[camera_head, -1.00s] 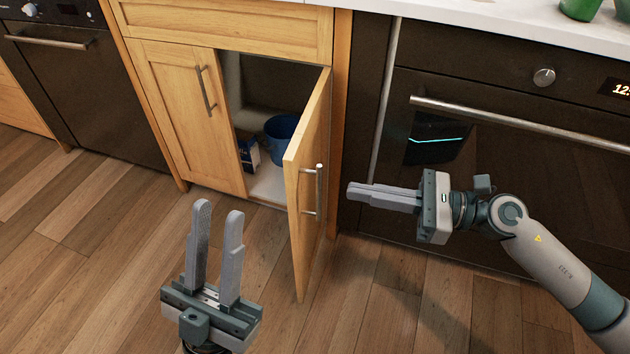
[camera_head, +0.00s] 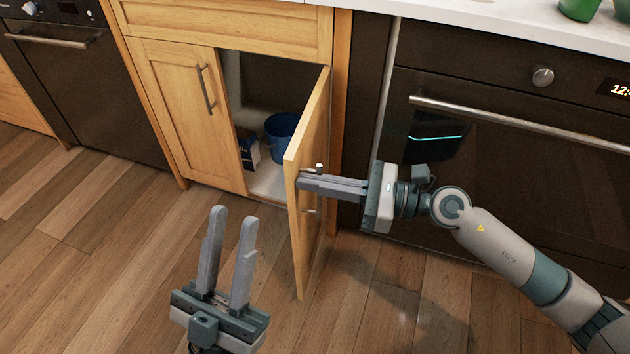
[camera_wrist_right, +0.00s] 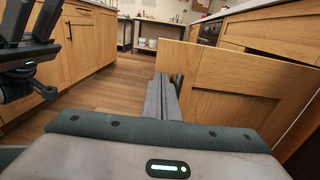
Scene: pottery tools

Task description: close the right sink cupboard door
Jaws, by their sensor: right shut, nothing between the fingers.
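The right sink cupboard door (camera_head: 309,235) stands wide open, swung out towards me, its outer face with the bar handle turned to the right. My right gripper (camera_head: 300,183) is shut and empty, its fingers at the door's outer face by the handle (camera_head: 319,168), hiding part of it. I cannot tell whether they touch. The right wrist view shows the door panel (camera_wrist_right: 232,88) close beside the fingers (camera_wrist_right: 163,98). My left gripper (camera_head: 233,228) is open and empty, above the floor left of the door; it also shows in the right wrist view (camera_wrist_right: 34,20).
The left cupboard door (camera_head: 178,110) is closed. An oven (camera_head: 520,150) stands right, a dark appliance (camera_head: 90,95) left. The wooden floor in front is clear.

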